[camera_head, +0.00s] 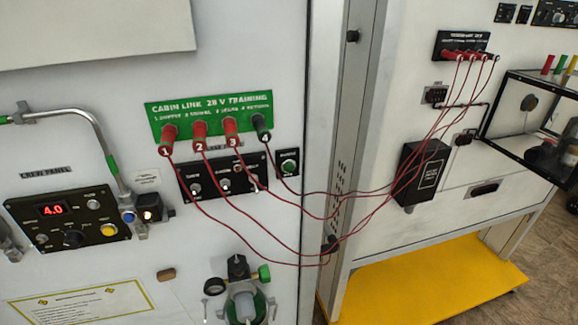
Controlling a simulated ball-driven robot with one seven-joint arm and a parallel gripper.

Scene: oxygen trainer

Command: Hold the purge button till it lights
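The crew panel (65,220) is a black unit at the left of the white wall, with a red display (53,210) reading 4.0. It has a yellow button (108,229) at its lower right, a pale round button (93,204) above that, and a dark knob (73,239). A small black box with a round green button (288,167) is right of the middle switch panel (225,178). The small labels are too blurred to tell which button is the purge button. My gripper is not in view.
Red leads (300,262) hang from the green cabin link plate (208,112) to a socket plate (463,45) at the right. A metal pipe (105,150) bends down beside the crew panel to a fitting (148,207). A regulator (240,290) stands at the bottom. A yellow platform (430,280) lies lower right.

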